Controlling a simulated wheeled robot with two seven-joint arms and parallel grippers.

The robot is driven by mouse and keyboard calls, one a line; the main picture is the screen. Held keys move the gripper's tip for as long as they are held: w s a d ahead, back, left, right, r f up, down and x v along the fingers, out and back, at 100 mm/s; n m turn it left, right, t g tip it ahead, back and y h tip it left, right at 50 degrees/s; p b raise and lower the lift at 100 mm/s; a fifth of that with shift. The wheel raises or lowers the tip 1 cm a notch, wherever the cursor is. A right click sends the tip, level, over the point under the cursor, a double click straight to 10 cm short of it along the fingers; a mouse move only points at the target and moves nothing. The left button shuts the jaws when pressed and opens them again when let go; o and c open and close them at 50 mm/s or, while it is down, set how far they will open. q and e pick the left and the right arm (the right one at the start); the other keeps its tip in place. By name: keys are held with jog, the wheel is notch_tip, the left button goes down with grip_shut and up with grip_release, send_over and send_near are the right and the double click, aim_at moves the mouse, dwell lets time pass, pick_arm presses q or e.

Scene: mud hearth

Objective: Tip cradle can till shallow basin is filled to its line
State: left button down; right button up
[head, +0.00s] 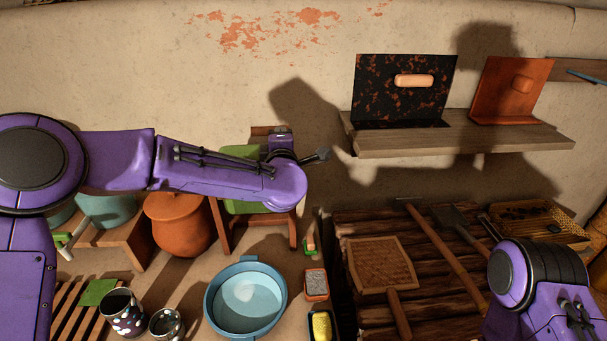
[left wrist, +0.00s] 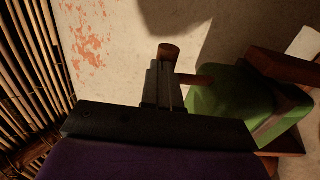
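The green cradle can (head: 240,152) sits in a wooden cradle (head: 224,231) near the wall, mostly hidden behind my left arm. In the left wrist view the can's green body (left wrist: 222,110) fills the right side, with brown wood around it. My left gripper (head: 283,138) is beside the can; its dark fingers (left wrist: 165,72) appear closed on a brown wooden handle (left wrist: 169,51). The blue shallow basin (head: 209,308) stands in front of the cradle. Its inside is pale blue with a bright patch; I cannot make out its line or level. My right gripper is out of view.
An orange pot (head: 178,224) stands left of the cradle. Two mugs (head: 122,313) (head: 167,324) stand left of the basin, small brushes and a sponge (head: 321,325) right of it. A slatted hearth top with tools (head: 380,264) lies to the right, below a shelf (head: 460,141).

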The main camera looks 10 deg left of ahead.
pick_arm(q)
jog(key=shift+w+a+r, duration=0.25)
jog(key=shift+w, duration=0.4)
jog(key=shift+w+a+r, duration=0.2)
jog(key=shift+w+r, duration=0.05)
jog(key=shift+w, duration=0.35)
jog(key=shift+r, duration=0.1)
jog(key=r+b+v, duration=0.2)
jog(key=b+v, duration=0.2)
jog(key=v, duration=1)
jog(key=shift+r, duration=0.3)
jog(key=shift+w+d, duration=0.1)
jog(key=shift+w, duration=0.1)
